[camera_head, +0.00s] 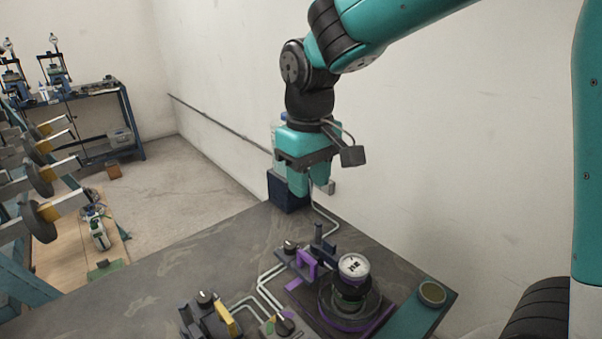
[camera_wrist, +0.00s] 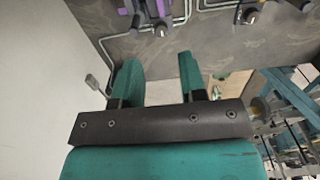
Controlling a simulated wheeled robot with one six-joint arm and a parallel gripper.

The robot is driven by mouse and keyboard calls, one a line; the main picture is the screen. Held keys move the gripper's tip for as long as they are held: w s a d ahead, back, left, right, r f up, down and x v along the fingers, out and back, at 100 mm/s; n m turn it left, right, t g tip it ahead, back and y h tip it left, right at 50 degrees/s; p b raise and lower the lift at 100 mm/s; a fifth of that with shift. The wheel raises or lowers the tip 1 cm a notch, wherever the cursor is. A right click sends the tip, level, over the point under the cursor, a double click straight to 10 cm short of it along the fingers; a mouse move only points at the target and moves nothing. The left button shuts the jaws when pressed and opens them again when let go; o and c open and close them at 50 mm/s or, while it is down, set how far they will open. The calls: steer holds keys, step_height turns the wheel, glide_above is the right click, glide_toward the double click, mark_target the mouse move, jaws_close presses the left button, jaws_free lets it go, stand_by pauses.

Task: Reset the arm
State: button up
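My gripper (camera_head: 309,186) hangs from my teal arm above the far edge of the grey table (camera_head: 170,270), pointing down. In the wrist view its two teal fingers (camera_wrist: 158,66) stand apart with nothing between them. A gauge fixture (camera_head: 354,267) with a round white dial stands on the table, below and to the right of the gripper and apart from it. A purple bracket (camera_head: 305,264) sits just left of the dial. No lever can be made out for certain.
A second fixture with a yellow plate (camera_head: 229,321) and pipes lies at the front of the table. A small round cup (camera_head: 432,293) is at the right. A dark blue box (camera_head: 287,192) stands behind the table, near the wall. A rack (camera_head: 40,190) stands at left.

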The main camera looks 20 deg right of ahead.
steer(key=s+a+n+y, duration=0.1)
steer(key=s+a+y, duration=0.1)
steer(key=s, duration=0.7)
steer(key=s+a+n+y+b, duration=0.1)
steer(key=s+a+n+y, duration=0.1)
steer(key=s, duration=0.7)
steer(key=shift+s+a+f, duration=0.2)
steer(key=shift+a, duration=0.3)
